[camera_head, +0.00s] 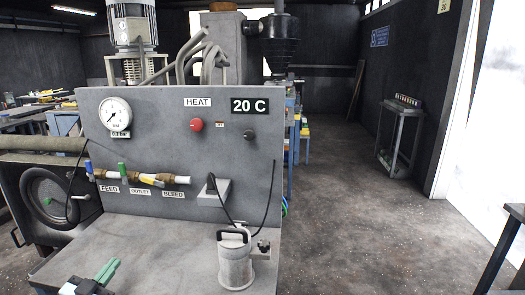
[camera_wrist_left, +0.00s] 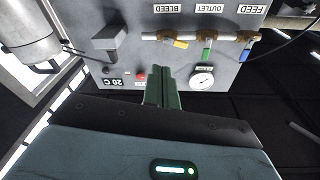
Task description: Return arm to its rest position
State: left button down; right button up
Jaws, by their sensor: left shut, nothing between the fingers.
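My left gripper (camera_head: 108,268) is at the bottom left of the head view, low over the bench top (camera_head: 165,245). Its green fingers (camera_wrist_left: 163,80) are closed together and hold nothing. In the left wrist view the fingers point toward the grey panel (camera_head: 150,140), which appears upside down there. My right gripper is not in view.
The panel carries a gauge (camera_head: 115,114), a red knob (camera_head: 196,125) and a pipe with valve handles (camera_head: 122,170). A metal canister (camera_head: 235,262) with a black handle stands on the bench, right of the gripper. Floor (camera_head: 345,220) to the right is clear.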

pick_arm(q)
jog(key=s+d+f+n+g+y, duration=0.1)
jog(key=s+d+f+g, duration=0.3)
jog(key=s+f, duration=0.5)
jog(key=s+d+f+n+g, duration=0.1)
jog(key=s+d+f, duration=0.65)
jog(key=f, duration=0.25)
jog(key=s+d+f+g, duration=0.1)
jog(key=s+d+f, duration=0.1)
jog(key=s, duration=0.5)
jog(key=s+d+f+g, duration=0.2)
jog(key=s+d+f, duration=0.1)
jog(key=s, duration=0.4)
jog(key=s+d+f+g, duration=0.2)
jog(key=s+d, duration=0.1)
jog(key=s, duration=0.4)
jog(key=shift+s+d+f+n, duration=0.25)
jog(key=shift+s+f+n, duration=0.05)
jog(key=shift+s+n, duration=0.1)
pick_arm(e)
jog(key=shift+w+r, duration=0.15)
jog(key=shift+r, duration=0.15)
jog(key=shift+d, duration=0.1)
pick_arm(q)
jog(key=c, duration=2.1)
grip_release()
